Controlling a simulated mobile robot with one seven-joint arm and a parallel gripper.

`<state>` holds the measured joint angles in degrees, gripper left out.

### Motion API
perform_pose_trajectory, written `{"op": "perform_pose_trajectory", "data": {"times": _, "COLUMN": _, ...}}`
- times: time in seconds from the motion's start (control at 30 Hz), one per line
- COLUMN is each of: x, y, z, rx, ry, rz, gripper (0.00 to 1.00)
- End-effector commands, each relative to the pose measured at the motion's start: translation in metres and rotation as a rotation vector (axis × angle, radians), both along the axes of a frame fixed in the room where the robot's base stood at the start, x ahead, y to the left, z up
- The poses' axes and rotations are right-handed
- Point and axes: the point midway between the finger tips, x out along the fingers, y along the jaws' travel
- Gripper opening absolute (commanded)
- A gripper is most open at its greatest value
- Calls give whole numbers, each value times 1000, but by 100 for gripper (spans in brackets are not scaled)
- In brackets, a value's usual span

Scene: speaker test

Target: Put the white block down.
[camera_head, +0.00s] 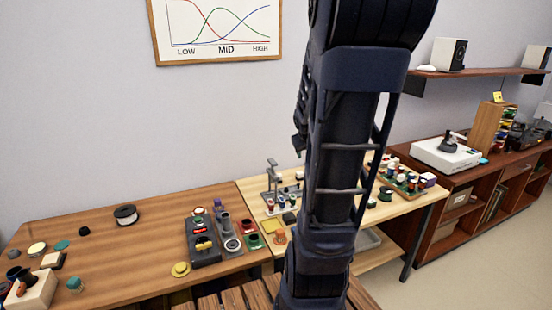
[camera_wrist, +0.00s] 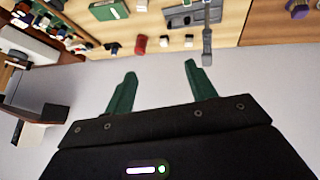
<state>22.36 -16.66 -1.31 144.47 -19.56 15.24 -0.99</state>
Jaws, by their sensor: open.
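My gripper (camera_wrist: 160,68) shows in the wrist view with its two green fingers wide apart. Nothing is between them; only grey wall shows behind the gap. In the head view my arm fills the middle and I cannot make out the fingers. I cannot tell which thing is the white block. A pale block (camera_head: 34,290) with a dark thing on top stands at the near left of the brown table. A smaller white-and-dark block (camera_head: 53,261) lies just behind it. Both are apart from my arm.
The brown table (camera_head: 140,248) has bare wood in its middle. A dark tray (camera_head: 203,243) and several small parts sit at its right. The lighter table beyond is crowded and partly hidden by my arm. A white turntable (camera_head: 445,153) stands on the cabinet at right.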

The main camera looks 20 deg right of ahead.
Motion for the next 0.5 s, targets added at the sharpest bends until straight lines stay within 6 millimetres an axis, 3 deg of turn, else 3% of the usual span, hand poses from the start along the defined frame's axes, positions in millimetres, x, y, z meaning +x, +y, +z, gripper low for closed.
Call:
{"op": "perform_pose_trajectory", "data": {"times": 0.03, "x": -6, "y": 17, "z": 10, "rx": 13, "ry": 3, "rz": 8, "gripper": 56}}
{"op": "perform_pose_trajectory", "data": {"times": 0.27, "x": -47, "y": 87, "z": 42, "rx": 104, "ry": 55, "rz": 35, "gripper": 56}}
{"op": "perform_pose_trajectory", "data": {"times": 0.5, "x": -105, "y": 153, "z": 65, "rx": 211, "ry": 123, "rz": 95, "gripper": 56}}
